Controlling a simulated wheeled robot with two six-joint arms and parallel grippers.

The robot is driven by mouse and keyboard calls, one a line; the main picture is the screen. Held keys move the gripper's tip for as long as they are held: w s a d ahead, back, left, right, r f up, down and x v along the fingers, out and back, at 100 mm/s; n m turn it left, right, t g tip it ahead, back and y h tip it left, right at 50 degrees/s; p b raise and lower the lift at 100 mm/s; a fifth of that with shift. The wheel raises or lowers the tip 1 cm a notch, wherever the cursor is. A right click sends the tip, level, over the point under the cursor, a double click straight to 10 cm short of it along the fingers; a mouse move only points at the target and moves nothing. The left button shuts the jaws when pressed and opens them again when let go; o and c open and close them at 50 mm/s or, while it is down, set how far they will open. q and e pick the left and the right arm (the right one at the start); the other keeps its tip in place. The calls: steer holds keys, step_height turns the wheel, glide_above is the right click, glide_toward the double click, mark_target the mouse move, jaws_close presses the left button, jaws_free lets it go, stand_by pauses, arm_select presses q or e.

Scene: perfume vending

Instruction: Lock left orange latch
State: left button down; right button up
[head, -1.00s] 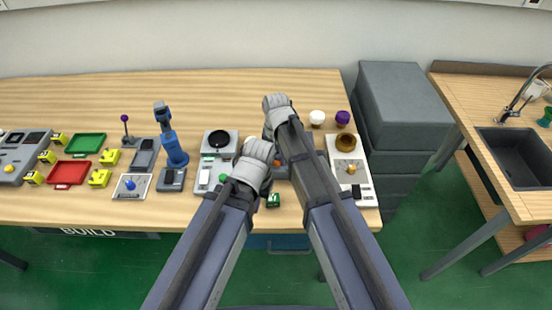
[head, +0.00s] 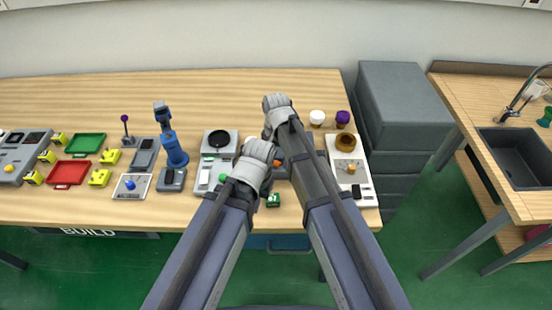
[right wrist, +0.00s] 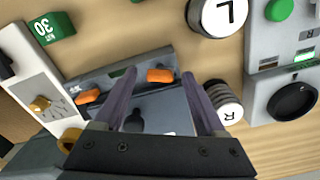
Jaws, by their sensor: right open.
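A dark grey device with two orange latches lies under my right gripper (right wrist: 158,79). In the right wrist view, which is turned about half round from the head view, the left orange latch (right wrist: 161,75) shows between my open fingertips. No firm grip on it shows. The other orange latch (right wrist: 88,97) lies outside the fingers, on the picture's left. In the head view, my arms cover most of the device, and one orange spot (head: 277,162) shows between them. My left gripper is hidden in both views.
Round L (right wrist: 218,14) and R (right wrist: 222,97) pieces stand near the fingers. A panel with a green button (head: 222,178) is to the left.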

mark_target(276, 161)
steer(key=shift+r, duration=0.1)
step_height(276, 161, up, 8)
steer(key=p, duration=0.8)
steer(key=shift+f, duration=0.2)
